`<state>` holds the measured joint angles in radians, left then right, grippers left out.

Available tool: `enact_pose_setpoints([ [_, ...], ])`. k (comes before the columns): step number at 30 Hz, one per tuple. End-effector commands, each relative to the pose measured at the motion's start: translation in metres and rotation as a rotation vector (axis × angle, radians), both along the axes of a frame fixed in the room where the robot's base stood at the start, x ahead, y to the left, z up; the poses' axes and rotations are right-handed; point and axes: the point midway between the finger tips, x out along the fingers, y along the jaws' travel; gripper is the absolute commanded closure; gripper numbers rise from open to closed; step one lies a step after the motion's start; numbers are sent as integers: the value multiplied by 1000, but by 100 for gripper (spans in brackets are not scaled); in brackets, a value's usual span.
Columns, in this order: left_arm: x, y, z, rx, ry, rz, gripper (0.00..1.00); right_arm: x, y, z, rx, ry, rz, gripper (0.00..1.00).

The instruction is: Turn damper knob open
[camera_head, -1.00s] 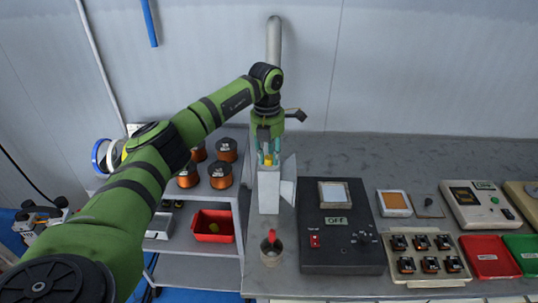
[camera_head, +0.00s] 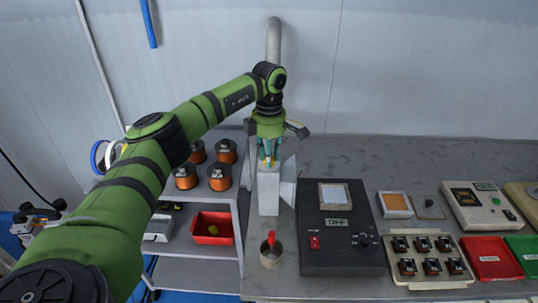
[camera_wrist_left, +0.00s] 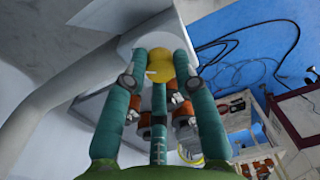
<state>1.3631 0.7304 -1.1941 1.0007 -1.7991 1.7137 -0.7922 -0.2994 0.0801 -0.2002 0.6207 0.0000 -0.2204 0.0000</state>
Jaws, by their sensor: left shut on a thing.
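The yellow damper knob (camera_wrist_left: 160,65) sits on the light grey duct face in the left wrist view. My left gripper (camera_wrist_left: 163,62) has its teal fingers shut around the knob. In the head view my left gripper (camera_head: 268,160) points down at the top of the grey duct box (camera_head: 268,195), and its fingers hide most of the knob there. The knob's exact angle cannot be told. My right gripper is not in view.
A grey pipe (camera_head: 273,42) rises behind the gripper. A black box reading OFF (camera_head: 340,255) stands right of the duct. Copper coils (camera_head: 220,178) and a red bin (camera_head: 197,232) are on the left shelf.

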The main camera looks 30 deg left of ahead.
Motion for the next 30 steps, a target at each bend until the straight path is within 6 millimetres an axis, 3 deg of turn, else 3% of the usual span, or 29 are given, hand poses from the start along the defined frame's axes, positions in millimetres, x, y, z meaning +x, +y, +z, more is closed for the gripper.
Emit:
enact_pose_setpoints([
  [12, -1, 0, -2, 2, 6, -184, 100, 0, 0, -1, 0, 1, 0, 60],
  [29, -1, 0, -2, 1, 5, -210, 100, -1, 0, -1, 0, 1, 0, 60],
  [30, -1, 0, -2, 1, 5, -210, 56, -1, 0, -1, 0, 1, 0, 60],
])
